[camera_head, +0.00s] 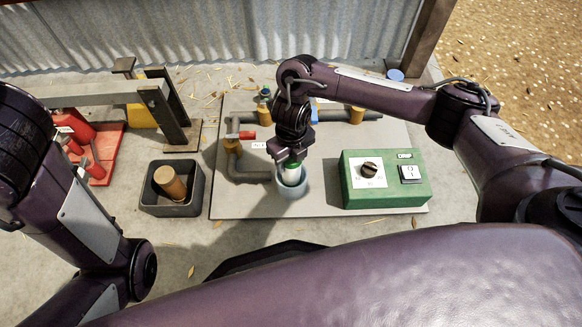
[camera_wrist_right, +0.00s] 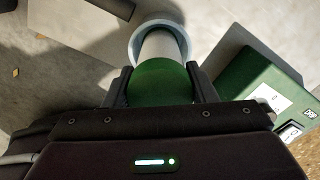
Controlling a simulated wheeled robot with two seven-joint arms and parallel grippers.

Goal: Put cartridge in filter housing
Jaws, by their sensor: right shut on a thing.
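The cartridge (camera_head: 292,171) is white with a green cap and stands roughly upright in my right gripper (camera_head: 291,157). In the right wrist view, the gripper (camera_wrist_right: 162,88) is shut on the green cap (camera_wrist_right: 161,80), with a finger on each side. The white body (camera_wrist_right: 160,46) reaches down into the round opening of the pale blue-grey filter housing (camera_head: 291,191). The housing's rim (camera_wrist_right: 136,36) surrounds the lower end of the cartridge; how deep it sits is hidden. My left arm shows at the left, but its gripper is out of view.
A green control box (camera_head: 400,193) with a knob stands right of the housing. Grey pipes with a red-handled valve (camera_head: 241,135) lie to its left and behind. A dark bin (camera_head: 197,202) holding a brown cylinder (camera_head: 170,183) stands further left. A red tray (camera_head: 107,160) is at far left.

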